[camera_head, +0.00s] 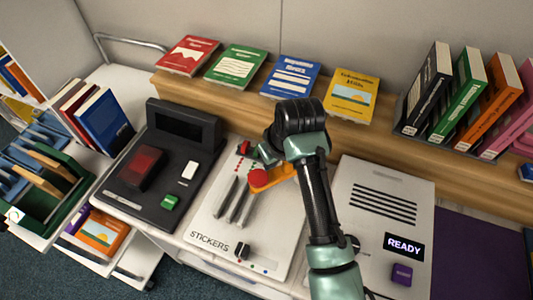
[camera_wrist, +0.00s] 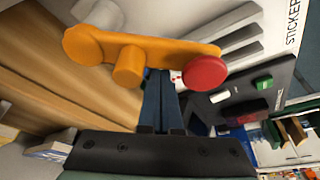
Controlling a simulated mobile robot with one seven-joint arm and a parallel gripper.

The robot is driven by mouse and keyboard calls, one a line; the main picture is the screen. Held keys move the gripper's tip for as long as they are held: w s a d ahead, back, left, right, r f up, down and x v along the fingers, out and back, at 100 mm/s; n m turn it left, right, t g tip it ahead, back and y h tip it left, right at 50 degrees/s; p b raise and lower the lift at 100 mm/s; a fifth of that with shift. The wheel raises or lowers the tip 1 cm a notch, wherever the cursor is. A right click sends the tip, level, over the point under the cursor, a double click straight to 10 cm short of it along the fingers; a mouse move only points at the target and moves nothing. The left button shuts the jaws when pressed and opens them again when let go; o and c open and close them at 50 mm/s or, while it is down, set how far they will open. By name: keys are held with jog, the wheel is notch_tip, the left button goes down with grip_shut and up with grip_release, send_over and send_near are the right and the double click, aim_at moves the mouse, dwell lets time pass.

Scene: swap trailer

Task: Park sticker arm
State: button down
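The white sticker station (camera_head: 210,215), lettered STICKERS, lies on the counter with several grey bars on it. Its orange arm (camera_head: 284,173) has a red knob (camera_head: 258,178) at its left end. My gripper (camera_head: 264,154) is just behind the orange arm, partly hidden by my wrist. In the wrist view the orange arm (camera_wrist: 160,48) crosses in front of my fingertips (camera_wrist: 160,80), with the red knob (camera_wrist: 205,73) to their right. The two fingers look shut side by side with nothing visible between them. The ends of the tips are hidden, so I cannot tell whether they touch the arm.
A black scanner unit (camera_head: 163,160) stands left of the station. A white panel with a READY display (camera_head: 404,246) is on the right. Several books (camera_head: 290,77) lie on the wooden ledge (camera_head: 235,97) behind. More books stand at right.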

aim_at(278, 180)
jog(key=s+n+p, duration=0.1)
jog(key=s+n+y+p, duration=0.1)
jog(key=n, duration=0.1)
jog(key=shift+s+d+r+n+g, duration=0.15)
jog(key=shift+s+d+n+g, duration=0.15)
jog(key=shift+d+g, duration=0.1)
jog(key=shift+s+d+p, duration=0.5)
jog(key=shift+s+p, duration=0.2)
jog(key=shift+s, duration=0.05)
jog(key=shift+s+d+p, duration=0.45)
jog(key=shift+d+p, duration=0.05)
jog(key=shift+p, duration=0.1)
